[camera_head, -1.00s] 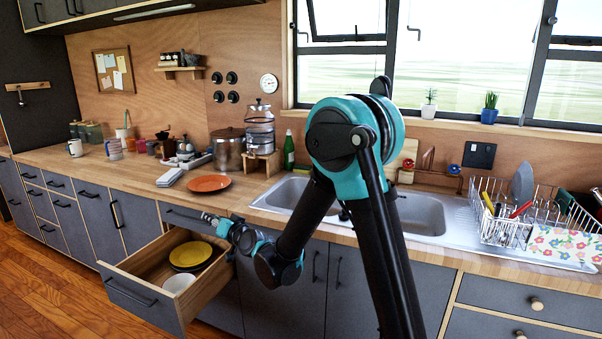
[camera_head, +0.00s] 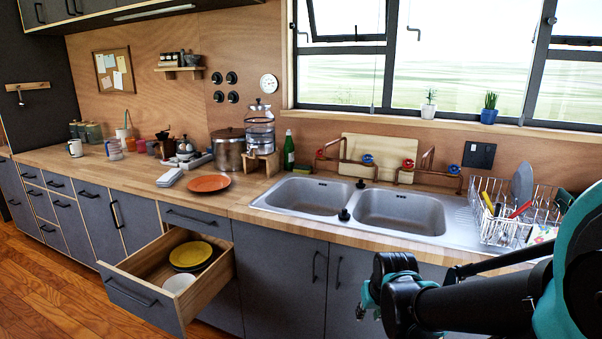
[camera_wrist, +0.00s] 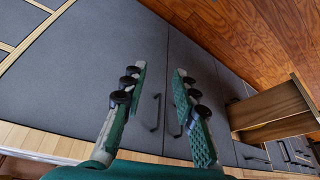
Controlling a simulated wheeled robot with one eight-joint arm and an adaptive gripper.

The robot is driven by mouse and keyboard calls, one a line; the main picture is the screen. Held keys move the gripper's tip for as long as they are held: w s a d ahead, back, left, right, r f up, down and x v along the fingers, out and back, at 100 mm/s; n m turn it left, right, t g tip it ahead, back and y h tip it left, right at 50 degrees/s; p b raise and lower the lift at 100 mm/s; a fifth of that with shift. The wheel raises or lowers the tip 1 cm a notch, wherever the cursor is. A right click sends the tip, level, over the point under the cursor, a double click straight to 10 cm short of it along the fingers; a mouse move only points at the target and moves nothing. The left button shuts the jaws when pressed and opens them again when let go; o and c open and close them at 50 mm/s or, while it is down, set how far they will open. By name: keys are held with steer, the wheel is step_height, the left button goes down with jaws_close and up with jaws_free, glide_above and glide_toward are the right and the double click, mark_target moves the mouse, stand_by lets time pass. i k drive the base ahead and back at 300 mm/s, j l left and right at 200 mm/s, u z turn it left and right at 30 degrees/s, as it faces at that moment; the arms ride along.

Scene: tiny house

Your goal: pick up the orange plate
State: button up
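The orange plate (camera_head: 208,183) lies flat on the wooden counter, left of the sink, in the head view. It is not visible in the wrist view. My gripper shows in the wrist view (camera_wrist: 156,95) with its two fingers apart and nothing between them. It faces the grey cabinet fronts below the counter. In the head view my arm is at the lower right, well to the right of the plate and in front of the sink cabinets; the fingers cannot be made out there.
An open drawer (camera_head: 153,272) juts out below the plate, holding a yellow plate (camera_head: 191,253) and a white bowl (camera_head: 179,283).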

mark_target(211, 182)
steer(key=u, duration=1.55)
steer(key=i+j+z, duration=0.1)
steer(key=z, duration=0.35)
steer(key=i+j+z, duration=0.1)
steer(key=z, duration=0.35)
steer(key=j+z, duration=0.15)
steer(key=z, duration=0.3)
steer(key=i+j+z, duration=0.1)
steer(key=z, duration=0.3)
steer(key=j+z, duration=0.25)
steer(key=z, duration=0.2)
